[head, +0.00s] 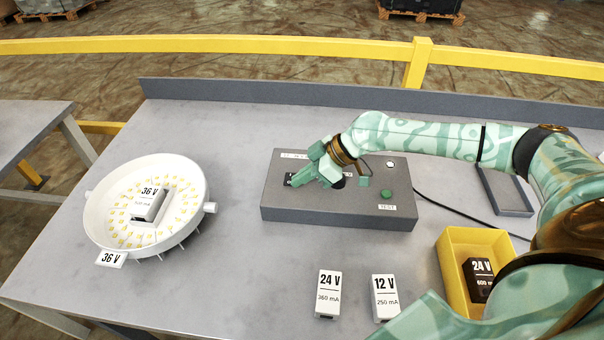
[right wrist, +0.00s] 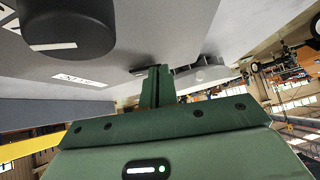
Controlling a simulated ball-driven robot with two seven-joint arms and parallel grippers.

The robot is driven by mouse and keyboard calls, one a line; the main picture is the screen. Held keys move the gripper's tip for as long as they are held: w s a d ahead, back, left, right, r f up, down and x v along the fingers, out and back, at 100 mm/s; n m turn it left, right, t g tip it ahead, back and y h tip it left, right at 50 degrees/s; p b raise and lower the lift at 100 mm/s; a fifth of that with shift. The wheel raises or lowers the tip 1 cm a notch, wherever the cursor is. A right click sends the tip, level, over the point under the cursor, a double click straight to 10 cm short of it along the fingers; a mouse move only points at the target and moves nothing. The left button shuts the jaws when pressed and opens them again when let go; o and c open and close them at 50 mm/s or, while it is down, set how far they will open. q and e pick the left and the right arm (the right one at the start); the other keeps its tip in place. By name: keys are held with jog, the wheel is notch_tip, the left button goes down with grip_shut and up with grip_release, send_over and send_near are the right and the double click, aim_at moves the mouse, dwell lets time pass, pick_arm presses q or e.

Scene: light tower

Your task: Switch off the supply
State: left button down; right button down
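The supply is a grey box (head: 330,212) in the middle of the bench. Its top has a green button (head: 386,195) by a TEST label, a white round part (head: 390,164) and a label at the far left that I cannot read. My right gripper (head: 310,177) is over the box's left half, hiding part of the top. In the right wrist view its fingers (right wrist: 158,74) are together with nothing between them, close to a small thin part (right wrist: 140,71) on the box. A black knob (right wrist: 68,25) is beside them. Contact is unclear. My left gripper is not in view.
A white round lamp (head: 205,190) marked 36 V stands left, a 36 V block inside. White 24 V (head: 328,294) and 12 V (head: 384,298) blocks stand in front. A yellow bin (head: 450,265) at right holds a black 24 V block (head: 478,278). A cable runs right from the box.

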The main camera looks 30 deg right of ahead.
jog(key=shift+s+a+f, duration=0.1)
jog(key=shift+s+a, duration=0.05)
jog(key=shift+s, duration=0.15)
jog(key=shift+w, duration=0.2)
jog(key=shift+w+d+r, duration=0.3)
jog(key=shift+w+d, duration=0.15)
jog(key=shift+w, duration=0.1)
